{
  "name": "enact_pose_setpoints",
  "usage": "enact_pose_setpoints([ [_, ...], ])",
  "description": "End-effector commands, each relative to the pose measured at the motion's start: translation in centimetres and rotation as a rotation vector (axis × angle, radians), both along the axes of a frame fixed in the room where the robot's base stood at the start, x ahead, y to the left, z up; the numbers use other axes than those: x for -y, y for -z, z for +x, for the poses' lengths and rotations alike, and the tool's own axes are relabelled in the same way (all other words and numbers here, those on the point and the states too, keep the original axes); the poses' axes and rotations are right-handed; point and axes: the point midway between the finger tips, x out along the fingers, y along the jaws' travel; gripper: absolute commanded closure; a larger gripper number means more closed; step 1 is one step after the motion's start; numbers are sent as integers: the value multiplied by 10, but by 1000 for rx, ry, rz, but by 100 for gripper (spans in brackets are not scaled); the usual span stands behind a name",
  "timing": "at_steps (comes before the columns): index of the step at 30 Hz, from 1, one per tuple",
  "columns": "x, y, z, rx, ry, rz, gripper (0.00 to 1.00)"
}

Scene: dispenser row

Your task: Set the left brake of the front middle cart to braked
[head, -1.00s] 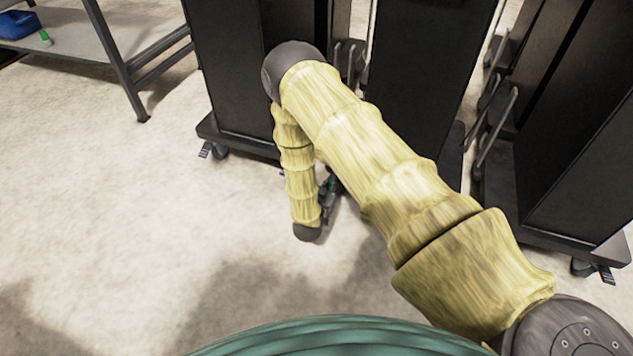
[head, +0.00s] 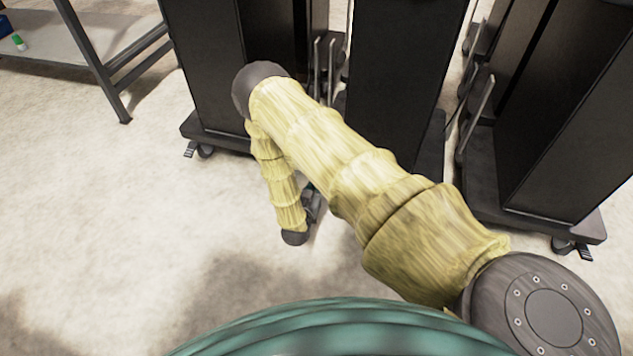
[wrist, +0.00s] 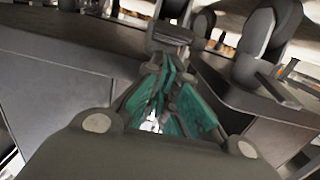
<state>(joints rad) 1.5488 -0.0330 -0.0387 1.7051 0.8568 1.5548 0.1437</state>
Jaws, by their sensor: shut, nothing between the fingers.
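The front middle cart (head: 405,80) is a tall black cabinet at the top centre of the head view. My arm hides its lower left part, so its left brake does not show there. My gripper (head: 312,203) is low over the floor in the head view, mostly behind my forearm. In the wrist view my gripper (wrist: 171,62) has its teal fingers shut and empty. A dark flat pedal (wrist: 172,33) on a caster shows just beyond the fingertips; touching or apart, I cannot tell. Another caster (wrist: 266,40) with a pedal (wrist: 278,92) is to the right. Their carts are unclear.
A left black cart (head: 205,70) and a right black cart (head: 570,110) flank the middle one, each with a caster pedal near the floor. A grey table (head: 90,45) stands at the upper left. The floor at left is clear.

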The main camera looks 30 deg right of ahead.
Motion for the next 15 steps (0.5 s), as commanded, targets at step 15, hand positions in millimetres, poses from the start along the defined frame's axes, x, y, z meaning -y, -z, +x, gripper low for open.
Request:
enact_pose_setpoints([
  [15, -47, -27, -39, -1, -3, 0, 100],
])
